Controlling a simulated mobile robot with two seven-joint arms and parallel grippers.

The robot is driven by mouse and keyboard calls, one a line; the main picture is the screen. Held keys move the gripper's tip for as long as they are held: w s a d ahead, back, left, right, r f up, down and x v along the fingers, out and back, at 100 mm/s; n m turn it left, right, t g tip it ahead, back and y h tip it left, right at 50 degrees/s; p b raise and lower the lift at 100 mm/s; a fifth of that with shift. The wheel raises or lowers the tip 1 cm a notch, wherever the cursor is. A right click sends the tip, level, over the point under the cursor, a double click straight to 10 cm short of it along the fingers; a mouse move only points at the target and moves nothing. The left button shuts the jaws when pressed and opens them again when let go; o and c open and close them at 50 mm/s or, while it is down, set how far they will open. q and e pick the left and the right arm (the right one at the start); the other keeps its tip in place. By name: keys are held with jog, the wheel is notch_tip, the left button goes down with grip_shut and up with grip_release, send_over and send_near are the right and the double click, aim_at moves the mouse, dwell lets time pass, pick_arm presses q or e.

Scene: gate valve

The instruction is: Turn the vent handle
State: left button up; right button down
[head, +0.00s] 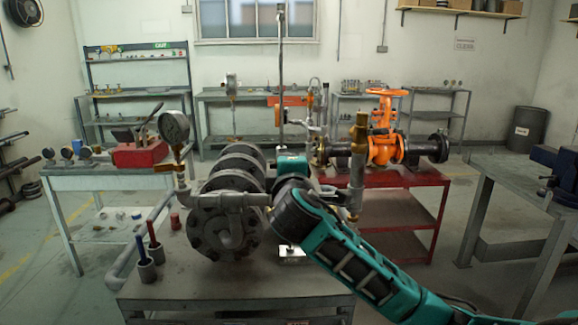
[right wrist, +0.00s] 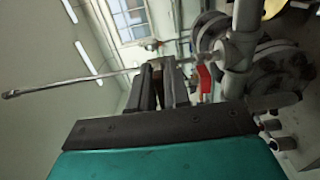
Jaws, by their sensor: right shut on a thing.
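A long thin metal rod (head: 281,60) stands upright above my right gripper in the head view. In the right wrist view the rod (right wrist: 75,83) runs from the left to the fingers of my right gripper (right wrist: 166,68), which appear closed on it; the exact contact is partly hidden. A red handle (right wrist: 204,80) sits just beyond the fingers, beside a grey pipe (right wrist: 240,42). In the head view my wrist hides the fingertips and this spot. My left gripper is not in view.
Large grey flanges (head: 220,230) stand on a bench (head: 190,292) in front, left of my forearm. A red table (head: 400,179) with an orange valve (head: 384,140) stands behind. A workbench (head: 515,185) is at the right. Open floor shows between the tables.

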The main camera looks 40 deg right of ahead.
jog(key=c, duration=1.2)
grip_release()
jog(key=v, duration=1.3)
